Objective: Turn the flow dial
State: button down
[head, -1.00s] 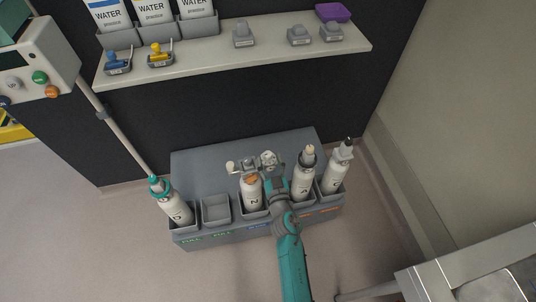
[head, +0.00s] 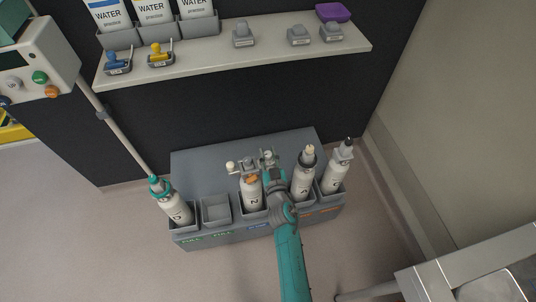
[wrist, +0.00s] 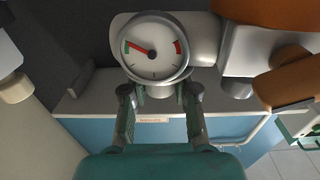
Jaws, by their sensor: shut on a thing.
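A white bottle marked N (head: 252,197) stands in the middle of the rack with a grey regulator on top. In the wrist view the regulator's round gauge (wrist: 155,48) faces me, with a red needle, a green mark at left and a red mark at right. Just below it, the grey flow dial (wrist: 161,93) is partly hidden between my fingers. My gripper (wrist: 160,94) is shut on it, one finger on each side. In the head view my gripper (head: 269,158) is at the regulator's right side, and the dial cannot be made out there.
Other bottles stand close on the right, marked A (head: 302,184) and at the far right (head: 335,174). A bottle with a teal top (head: 178,208) stands at left, beside an empty bin (head: 216,209). A shelf (head: 270,50) hangs above. An orange-brown part (wrist: 285,80) is close at right in the wrist view.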

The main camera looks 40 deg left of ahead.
jog(key=shift+w+n+g+y, duration=0.1)
jog(key=shift+n+g+y, duration=1.1)
jog(key=shift+g, duration=0.5)
jog(key=shift+d+n+g+y, duration=0.1)
jog(key=shift+n+g+y, duration=0.4)
jog(key=shift+n+g, duration=0.55)
jog(key=shift+n+g+y, duration=0.25)
jog(key=shift+n+g, duration=0.6)
jog(key=shift+g, duration=0.6)
jog(key=shift+n+g+y, duration=0.25)
jog(key=shift+n+g, duration=0.55)
jog(key=shift+g, duration=0.6)
jog(key=c, duration=0.9)
grip_release()
jog(key=shift+o, duration=0.2)
jog(key=d, duration=1.2)
jog(key=shift+s, duration=0.2)
